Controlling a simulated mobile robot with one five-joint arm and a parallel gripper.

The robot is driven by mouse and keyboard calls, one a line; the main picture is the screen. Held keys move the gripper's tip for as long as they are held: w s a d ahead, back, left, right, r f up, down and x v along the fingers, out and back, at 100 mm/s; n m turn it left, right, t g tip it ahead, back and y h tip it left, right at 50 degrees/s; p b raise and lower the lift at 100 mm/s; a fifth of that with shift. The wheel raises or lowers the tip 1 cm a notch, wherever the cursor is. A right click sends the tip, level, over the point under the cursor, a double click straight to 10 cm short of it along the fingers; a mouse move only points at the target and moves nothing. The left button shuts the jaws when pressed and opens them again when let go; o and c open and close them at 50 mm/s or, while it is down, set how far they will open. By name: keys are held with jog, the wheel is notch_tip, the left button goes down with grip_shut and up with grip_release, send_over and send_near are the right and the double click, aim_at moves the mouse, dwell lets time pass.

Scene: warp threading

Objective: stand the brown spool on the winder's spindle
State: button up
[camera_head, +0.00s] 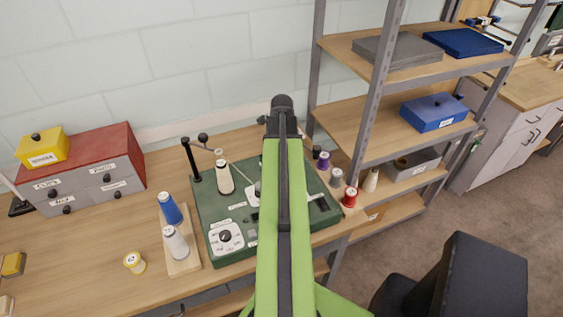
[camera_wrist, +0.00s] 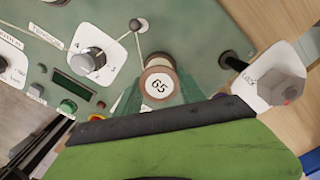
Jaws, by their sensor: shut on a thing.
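The brown spool (camera_wrist: 159,85) shows end-on in the wrist view, with a brown rim and a white cap marked 65. My gripper (camera_wrist: 160,98) is shut on it, with green fingers on either side. The green winder (camera_head: 209,205) lies on the bench in the head view, partly behind my arm. Its panel (camera_wrist: 185,25) fills much of the wrist view behind the spool. A short black post (camera_wrist: 231,60) rises from the panel right of the spool; I cannot tell whether it is the spindle. My arm hides the gripper and held spool in the head view.
A cream spool (camera_head: 224,178) and a tall black post (camera_head: 190,160) stand at the winder's left. Blue (camera_head: 170,209) and white (camera_head: 175,242) spools stand on a wooden board. Purple (camera_head: 323,161), grey and red (camera_head: 350,197) spools stand right.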

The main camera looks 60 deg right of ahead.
jog(key=shift+f, duration=0.3)
jog(key=o, duration=1.4)
jog(key=shift+o, duration=0.2)
jog(key=shift+r, duration=0.1)
notch_tip(320, 180, up, 17)
jog(key=p, duration=1.7)
jog(key=shift+r, duration=0.15)
